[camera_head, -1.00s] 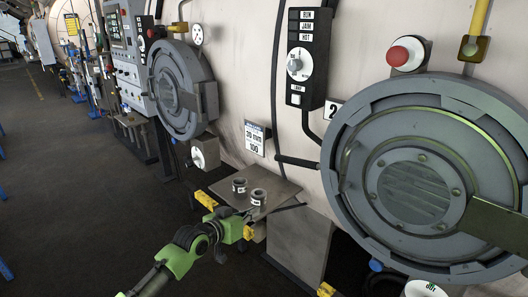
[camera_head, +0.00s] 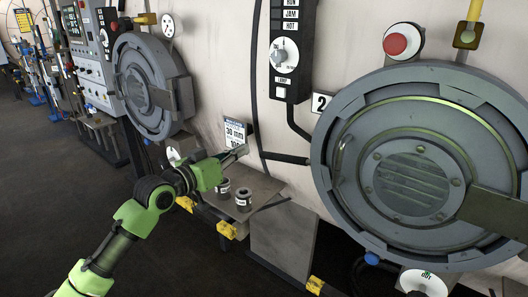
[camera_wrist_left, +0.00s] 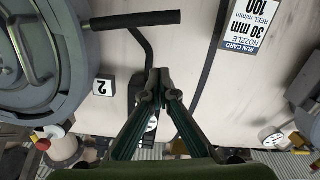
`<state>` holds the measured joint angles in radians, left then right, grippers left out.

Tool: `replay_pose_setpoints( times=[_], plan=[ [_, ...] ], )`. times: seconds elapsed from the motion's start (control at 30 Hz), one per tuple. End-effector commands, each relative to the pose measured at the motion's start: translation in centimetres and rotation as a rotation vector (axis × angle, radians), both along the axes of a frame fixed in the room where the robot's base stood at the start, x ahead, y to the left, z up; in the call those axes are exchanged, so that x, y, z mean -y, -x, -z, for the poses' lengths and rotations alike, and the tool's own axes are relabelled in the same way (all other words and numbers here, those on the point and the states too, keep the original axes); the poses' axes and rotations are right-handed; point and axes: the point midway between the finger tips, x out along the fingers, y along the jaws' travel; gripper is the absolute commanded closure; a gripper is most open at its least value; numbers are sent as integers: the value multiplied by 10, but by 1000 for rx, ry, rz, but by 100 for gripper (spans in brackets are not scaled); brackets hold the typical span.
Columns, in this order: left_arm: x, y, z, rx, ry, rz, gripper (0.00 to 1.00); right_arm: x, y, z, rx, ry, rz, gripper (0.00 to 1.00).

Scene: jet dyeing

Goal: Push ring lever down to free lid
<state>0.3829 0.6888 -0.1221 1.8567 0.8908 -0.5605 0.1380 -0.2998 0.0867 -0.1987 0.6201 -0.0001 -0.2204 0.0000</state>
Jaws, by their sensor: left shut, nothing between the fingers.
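The large round grey lid (camera_head: 462,150) fills the right of the head view, with a locking ring (camera_head: 328,190) around it. The black ring lever (camera_head: 285,158) sticks out level to the left from the ring; the left wrist view shows its black grip (camera_wrist_left: 140,18) at the top. My left gripper (camera_head: 242,151) is shut and empty, left of the lever's free end and apart from it. Its closed fingertips also show in the left wrist view (camera_wrist_left: 159,75), in front of the pale machine wall. My right gripper is not in view.
A control box (camera_head: 287,50) with a dial hangs above the lever, and its black conduit (camera_head: 292,122) runs down beside it. A run card (camera_head: 235,130) is on the wall behind my gripper. Two small cans (camera_head: 243,200) stand on a shelf (camera_head: 268,187) below.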

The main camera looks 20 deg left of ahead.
Motion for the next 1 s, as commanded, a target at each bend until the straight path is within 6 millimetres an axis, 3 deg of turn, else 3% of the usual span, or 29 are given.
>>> replay_pose_setpoints(
  times=[0.47, 0.7, 1.0],
  plan=[
    [31, -81, 1, 0, 2, 1, 100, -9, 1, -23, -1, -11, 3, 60],
    [39, -84, 34, -1, -1, 0, 100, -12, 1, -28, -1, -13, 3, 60],
    [41, -84, 42, 2, -2, 0, 100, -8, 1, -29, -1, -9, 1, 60]
  ],
)
